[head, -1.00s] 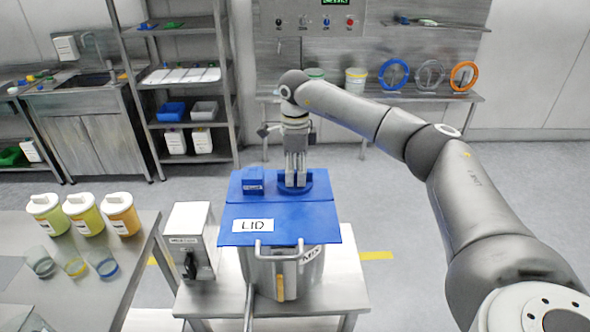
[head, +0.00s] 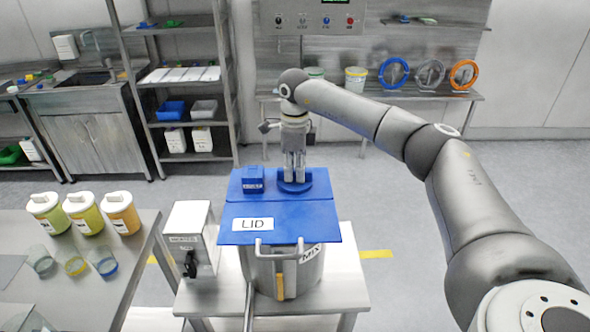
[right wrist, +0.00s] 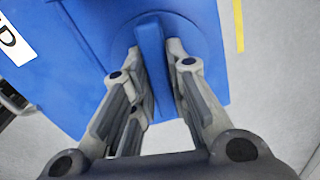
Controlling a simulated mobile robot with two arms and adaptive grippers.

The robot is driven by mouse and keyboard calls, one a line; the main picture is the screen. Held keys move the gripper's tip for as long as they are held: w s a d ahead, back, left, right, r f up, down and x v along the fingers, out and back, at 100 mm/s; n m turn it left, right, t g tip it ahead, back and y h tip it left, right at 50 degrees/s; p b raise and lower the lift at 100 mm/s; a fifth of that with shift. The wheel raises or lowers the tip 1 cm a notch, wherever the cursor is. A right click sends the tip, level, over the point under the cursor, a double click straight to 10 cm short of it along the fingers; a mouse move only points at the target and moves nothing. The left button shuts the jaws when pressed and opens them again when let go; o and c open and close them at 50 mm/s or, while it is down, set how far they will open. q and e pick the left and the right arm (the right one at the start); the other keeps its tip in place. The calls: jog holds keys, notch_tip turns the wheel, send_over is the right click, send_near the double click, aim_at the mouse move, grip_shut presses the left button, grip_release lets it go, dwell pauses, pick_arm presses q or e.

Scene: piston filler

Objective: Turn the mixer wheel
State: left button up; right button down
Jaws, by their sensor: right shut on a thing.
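The mixer wheel (head: 300,187) is a blue disc with a raised grip bar, set on the blue lid (head: 280,222) of a steel pot (head: 300,275). My right gripper (head: 294,178) points straight down onto the wheel in the head view. In the right wrist view its two fingers (right wrist: 155,65) are shut on the blue grip bar (right wrist: 153,60), one on each side. Part of the wheel is hidden behind the fingers. My left gripper shows in neither view.
A small blue box (head: 253,180) stands on the lid left of the wheel. A grey machine (head: 190,242) stands beside the pot on the cart (head: 340,290). A table at the left holds several jars (head: 84,213) and cups. Floor right of the cart is clear.

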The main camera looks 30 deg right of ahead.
jog(key=m, duration=0.7)
jog(key=shift+r, duration=0.1)
jog(key=m, duration=0.6)
jog(key=shift+m+p, duration=0.3)
jog(key=shift+p, duration=0.1)
jog(key=m, duration=0.4)
jog(key=shift+m+p, duration=0.4)
jog(key=shift+m, duration=2.3)
jog(key=c, duration=1.4)
grip_release()
